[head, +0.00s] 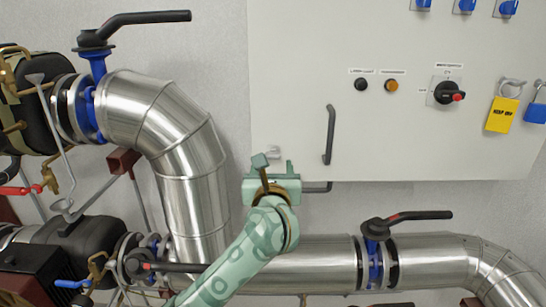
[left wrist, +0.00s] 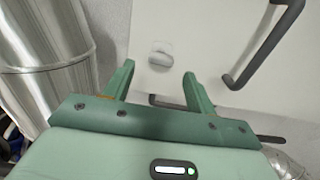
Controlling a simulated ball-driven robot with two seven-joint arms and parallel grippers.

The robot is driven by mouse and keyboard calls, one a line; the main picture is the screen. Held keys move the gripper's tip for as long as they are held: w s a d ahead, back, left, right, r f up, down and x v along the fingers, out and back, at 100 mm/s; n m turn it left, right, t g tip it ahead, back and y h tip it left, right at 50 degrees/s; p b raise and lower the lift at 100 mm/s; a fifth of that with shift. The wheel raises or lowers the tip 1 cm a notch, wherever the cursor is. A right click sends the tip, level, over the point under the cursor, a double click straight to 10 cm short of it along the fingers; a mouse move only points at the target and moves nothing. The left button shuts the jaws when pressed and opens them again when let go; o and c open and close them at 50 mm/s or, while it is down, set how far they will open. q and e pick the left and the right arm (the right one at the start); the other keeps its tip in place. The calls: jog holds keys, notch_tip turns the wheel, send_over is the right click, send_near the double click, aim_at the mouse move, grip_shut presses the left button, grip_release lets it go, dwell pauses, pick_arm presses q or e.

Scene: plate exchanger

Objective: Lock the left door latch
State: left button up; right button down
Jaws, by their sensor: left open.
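The left door latch (head: 275,152) is a small pale grey piece low on the left side of the white cabinet door. In the left wrist view the latch (left wrist: 161,55) is a rounded light grey tab just beyond the fingertips, roughly between them. My green left gripper (head: 268,170) is at the cabinet's lower left edge, partly in front of the latch. In the left wrist view the gripper (left wrist: 158,70) has its two fingers spread and nothing between them. I cannot tell whether a finger touches the latch. My right gripper is in neither view.
A dark door handle (head: 329,135) stands out right of the latch; it also shows in the left wrist view (left wrist: 262,50). Large silver pipes (head: 195,180) with valve levers lie left and below.

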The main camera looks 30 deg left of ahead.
aim_at(273, 158)
pick_arm(q)
jog(key=shift+x, duration=2.35)
jog(key=shift+d, duration=0.1)
jog(key=c, duration=1)
jog(key=shift+p, duration=0.3)
